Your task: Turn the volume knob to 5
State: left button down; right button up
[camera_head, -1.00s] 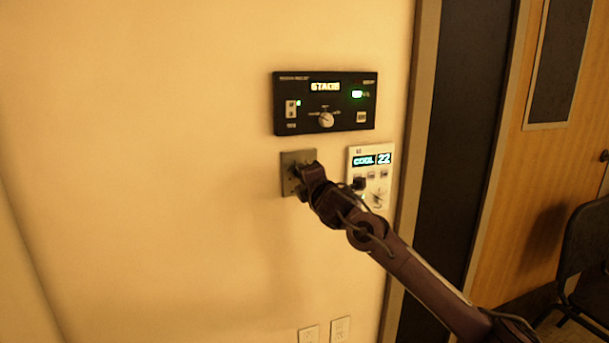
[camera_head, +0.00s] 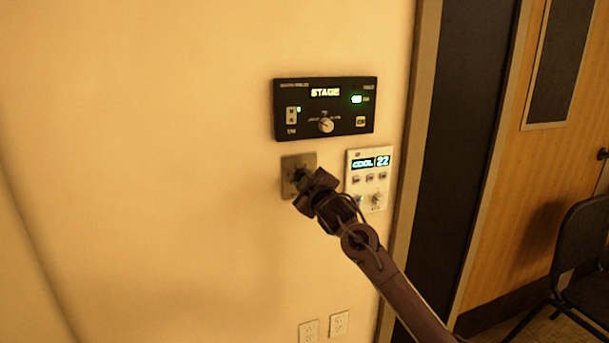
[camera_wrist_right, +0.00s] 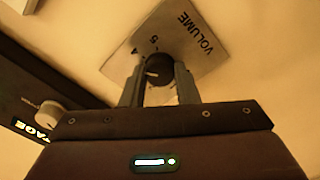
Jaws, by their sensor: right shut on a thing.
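The volume plate (camera_head: 291,163) is a grey metal square on the wall, below the black panel. In the right wrist view the plate (camera_wrist_right: 197,58) carries the word VOLUME and a 5, and appears tilted by the wrist's roll. The dark round volume knob (camera_wrist_right: 159,69) sits on it, with a light pointer mark. My right gripper (camera_wrist_right: 160,88) has its two fingers on either side of the knob and is shut on it. In the head view my right gripper (camera_head: 301,180) reaches the plate from the lower right and hides most of the knob. My left gripper is not in view.
A black panel (camera_head: 350,88) reading STAGE, with its own white knob (camera_head: 326,125), is just above. A white thermostat (camera_head: 383,185) reading COOL 22 is close on the right. Wall outlets (camera_head: 309,331) are below. The wall to the left is clear.

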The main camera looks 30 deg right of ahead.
jog(key=shift+m+p, duration=4.05)
jog(key=shift+m, duration=2.65)
jog(key=shift+f, duration=0.1)
jog(key=o, duration=1)
jog(key=shift+c, duration=0.2)
